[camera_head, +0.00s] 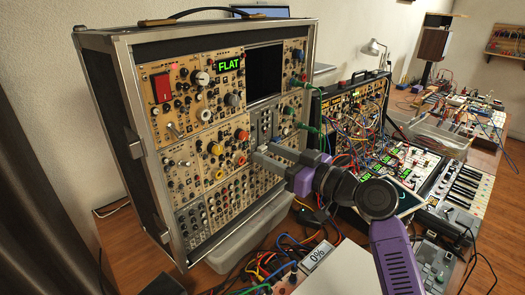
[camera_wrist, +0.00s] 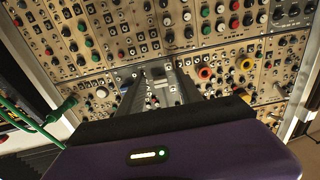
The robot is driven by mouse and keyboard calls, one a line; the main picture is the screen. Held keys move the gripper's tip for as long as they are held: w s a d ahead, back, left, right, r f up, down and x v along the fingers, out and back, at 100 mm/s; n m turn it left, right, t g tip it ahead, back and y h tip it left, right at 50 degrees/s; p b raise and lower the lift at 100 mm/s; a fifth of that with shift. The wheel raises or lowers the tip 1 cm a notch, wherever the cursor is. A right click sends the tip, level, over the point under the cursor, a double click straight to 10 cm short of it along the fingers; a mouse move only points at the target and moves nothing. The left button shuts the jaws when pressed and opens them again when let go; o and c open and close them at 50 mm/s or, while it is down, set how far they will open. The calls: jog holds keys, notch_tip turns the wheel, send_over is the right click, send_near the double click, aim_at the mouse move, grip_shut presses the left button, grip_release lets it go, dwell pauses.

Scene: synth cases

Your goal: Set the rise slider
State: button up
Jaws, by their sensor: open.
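My gripper (camera_head: 262,155) reaches in from the right to the front of the tall synth case (camera_head: 125,90). Its two fingers are parted, with nothing held, in the wrist view (camera_wrist: 158,92). Between the fingers is a narrow grey slider panel (camera_wrist: 157,82) with a pale slider cap (camera_wrist: 160,84). In the head view the grey panel (camera_head: 265,128) shows just above the fingers, and its lower part is hidden by them. I cannot read the panel's labels, so I cannot tell which slider is rise. I cannot tell whether the fingertips touch the panel.
A green display (camera_head: 229,64) reads FLAT. A small display (camera_head: 317,253) reads 0%. Green cables (camera_wrist: 45,125) hang at one side. A patched case (camera_head: 355,120) stands to the right.

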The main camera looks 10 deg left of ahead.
jog(key=shift+c, duration=0.2)
grip_shut()
dwell(1.1)
jog(key=shift+r, duration=0.1)
